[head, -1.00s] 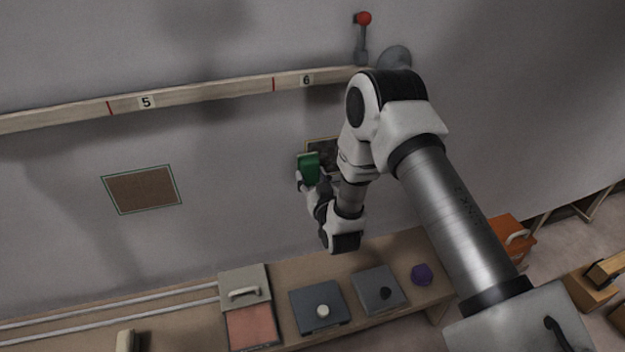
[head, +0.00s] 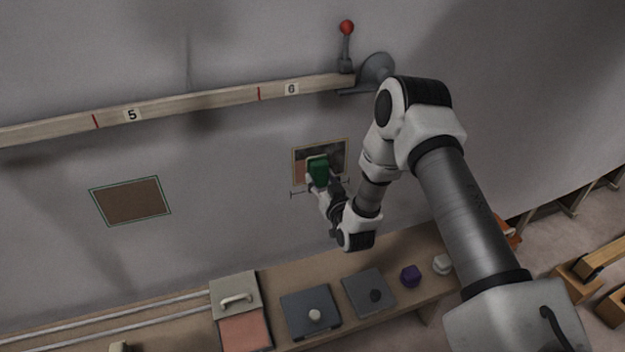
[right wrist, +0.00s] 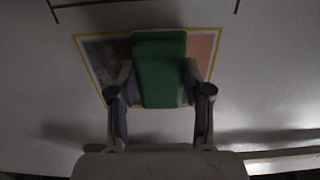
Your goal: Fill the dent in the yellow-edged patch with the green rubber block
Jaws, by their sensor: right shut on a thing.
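The yellow-edged patch (head: 336,146) is on the grey wall. In the right wrist view its yellow border (right wrist: 88,72) frames a dark area on the left and a pinkish area on the right. My right gripper (head: 318,180) is shut on the green rubber block (head: 318,168) and holds it in front of the patch. In the right wrist view the block (right wrist: 159,72) sits between the fingers and covers the patch's middle. Whether the block touches the patch, and where the dent lies behind it, I cannot tell. My left gripper is out of view.
A green-edged brown patch (head: 131,201) is on the wall at left. A numbered wooden rail (head: 190,107) runs above, with a red-knobbed lever (head: 346,45) at its end. Below, a bench (head: 390,313) holds dark lidded boxes (head: 312,308) and a purple piece (head: 410,275).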

